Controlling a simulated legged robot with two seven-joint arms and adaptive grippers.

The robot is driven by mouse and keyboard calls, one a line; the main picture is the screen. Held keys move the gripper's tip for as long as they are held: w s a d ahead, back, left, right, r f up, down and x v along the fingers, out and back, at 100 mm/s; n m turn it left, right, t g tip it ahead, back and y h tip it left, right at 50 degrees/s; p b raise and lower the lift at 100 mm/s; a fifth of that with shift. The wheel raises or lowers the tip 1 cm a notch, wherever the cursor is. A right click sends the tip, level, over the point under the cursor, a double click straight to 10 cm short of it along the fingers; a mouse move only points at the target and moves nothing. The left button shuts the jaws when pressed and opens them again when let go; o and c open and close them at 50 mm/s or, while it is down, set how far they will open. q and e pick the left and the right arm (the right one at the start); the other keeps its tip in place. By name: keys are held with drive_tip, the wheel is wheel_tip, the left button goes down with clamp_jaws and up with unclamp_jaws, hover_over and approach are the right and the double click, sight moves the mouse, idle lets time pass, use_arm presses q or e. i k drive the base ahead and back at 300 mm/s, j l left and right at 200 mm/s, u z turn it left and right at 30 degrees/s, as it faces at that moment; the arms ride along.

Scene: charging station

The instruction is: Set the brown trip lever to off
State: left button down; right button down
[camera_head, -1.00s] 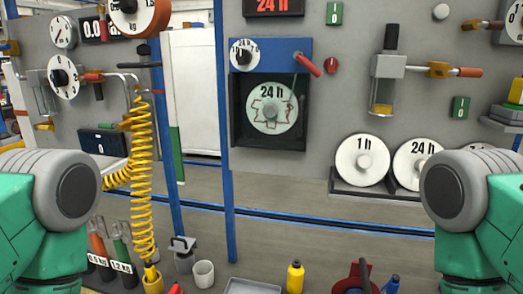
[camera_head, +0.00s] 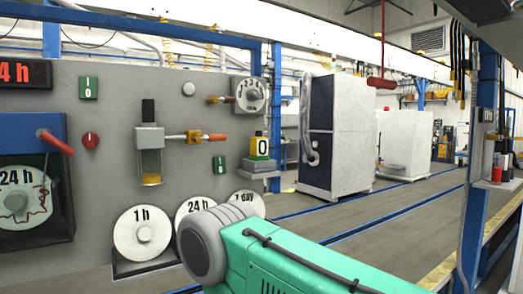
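I cannot pick out a clearly brown trip lever in this view. A red lever (camera_head: 57,144) sticks out down and to the right from the blue-topped recorder box at the left. A lever with an orange-red tip (camera_head: 217,137) and a yellow block lies about level beside the glass-bodied valve (camera_head: 149,158). A dark-tipped lever (camera_head: 212,100) points left from the small dial box (camera_head: 248,95). Neither gripper is in view; only my green and grey arm link shows at the bottom middle.
The grey panel (camera_head: 110,140) fills the left. White discs marked 1 h (camera_head: 142,235) and others stand on a low rack. A yellow block marked 0 (camera_head: 260,148) sits on a small shelf. A white cabinet (camera_head: 340,130) stands behind open floor. A blue post (camera_head: 475,180) rises at the right.

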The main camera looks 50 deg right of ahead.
sight(229, 100)
drive_tip(key=u, duration=0.3)
drive_tip(key=z, duration=1.55)
drive_tip(key=u, duration=1.55)
drive_tip(key=z, duration=1.55)
